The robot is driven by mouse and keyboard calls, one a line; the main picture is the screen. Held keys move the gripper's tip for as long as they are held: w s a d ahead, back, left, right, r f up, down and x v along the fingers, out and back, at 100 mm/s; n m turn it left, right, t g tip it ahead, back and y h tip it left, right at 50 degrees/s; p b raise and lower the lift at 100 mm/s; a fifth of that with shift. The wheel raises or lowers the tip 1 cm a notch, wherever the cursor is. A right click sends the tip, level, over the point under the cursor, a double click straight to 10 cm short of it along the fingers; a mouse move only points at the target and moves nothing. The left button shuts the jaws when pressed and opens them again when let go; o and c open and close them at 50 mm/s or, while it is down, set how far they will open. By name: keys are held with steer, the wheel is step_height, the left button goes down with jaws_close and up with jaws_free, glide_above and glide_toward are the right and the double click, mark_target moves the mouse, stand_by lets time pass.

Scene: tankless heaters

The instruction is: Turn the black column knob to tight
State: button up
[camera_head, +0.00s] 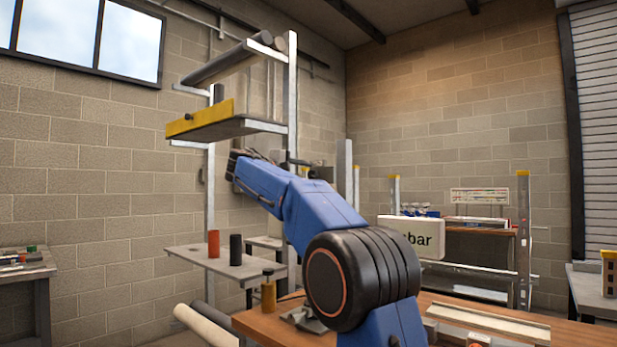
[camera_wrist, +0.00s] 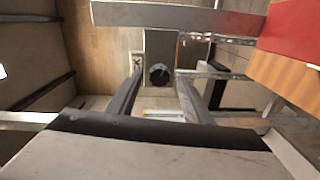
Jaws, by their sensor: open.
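A round black knob (camera_wrist: 159,74) shows in the wrist view on a grey block or column (camera_wrist: 160,45). My gripper (camera_wrist: 160,77) is open, with its two grey fingers on the left and right of the knob in the picture. Neither finger appears to touch the knob; how far it lies beyond the fingertips is hard to tell. A small marked plate (camera_wrist: 138,66) is left of the knob, and its marking is too small to read. In the head view my blue arm reaches up and left, and I cannot pick out the knob there with certainty.
A shelf rack with a yellow-edged shelf (camera_head: 205,123) stands near my arm's end in the head view. A lower shelf (camera_head: 190,253) bears a red cylinder (camera_head: 213,244) and a black cylinder (camera_head: 236,250). A wooden bench (camera_head: 270,326) is below my arm.

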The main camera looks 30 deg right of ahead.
steer(key=v, duration=1.4)
steer(key=shift+a, duration=0.4)
steer(key=shift+s, duration=0.1)
